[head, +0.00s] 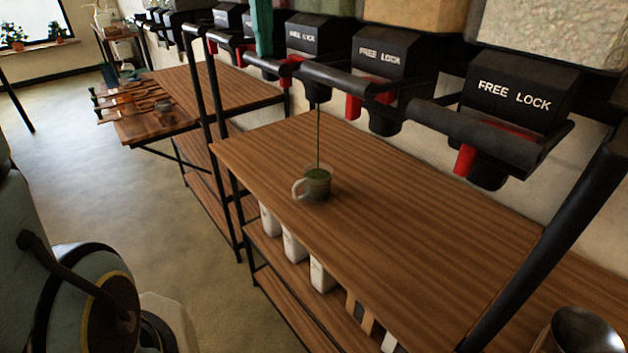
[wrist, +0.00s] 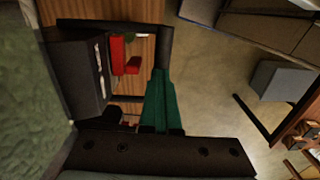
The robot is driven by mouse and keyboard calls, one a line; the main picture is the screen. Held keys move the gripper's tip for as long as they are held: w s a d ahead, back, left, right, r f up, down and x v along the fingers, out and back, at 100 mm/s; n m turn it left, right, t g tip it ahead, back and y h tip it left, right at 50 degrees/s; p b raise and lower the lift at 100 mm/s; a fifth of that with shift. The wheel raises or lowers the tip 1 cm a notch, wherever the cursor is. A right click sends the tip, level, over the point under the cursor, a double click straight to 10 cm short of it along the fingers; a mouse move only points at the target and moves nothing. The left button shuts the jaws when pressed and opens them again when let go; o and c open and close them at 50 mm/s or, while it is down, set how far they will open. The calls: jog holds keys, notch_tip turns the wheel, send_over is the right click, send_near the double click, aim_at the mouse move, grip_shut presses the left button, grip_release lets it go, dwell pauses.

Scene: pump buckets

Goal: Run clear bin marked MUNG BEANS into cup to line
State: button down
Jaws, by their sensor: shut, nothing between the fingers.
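A grey mug-like cup (head: 316,187) stands upright on the wooden shelf, handle to the left. A thin green stream (head: 318,135) falls into it from a black FREE LOCK dispenser (head: 303,36). Green contents show inside the cup; no fill line can be made out. My gripper (head: 264,52) is a teal shape at that dispenser's left side, by its red lever (head: 287,66). In the wrist view its green fingers (wrist: 160,85) are shut, close to a red lever (wrist: 120,55); contact is unclear. A bin of green contents (wrist: 30,105) fills the left edge. No MUNG BEANS label is readable.
More dispensers with red levers (head: 465,160) line the bar to the right. White containers (head: 293,243) stand on the shelf below. A metal vessel (head: 580,330) is at the lower right. The shelf top right of the cup is clear.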

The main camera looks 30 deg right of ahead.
notch_tip(320, 180, up, 4)
jog(key=shift+a+r+p, duration=0.15)
jog(key=shift+r+p, duration=0.05)
jog(key=shift+p, duration=1.05)
notch_tip(320, 180, up, 5)
jog(key=p, duration=0.4)
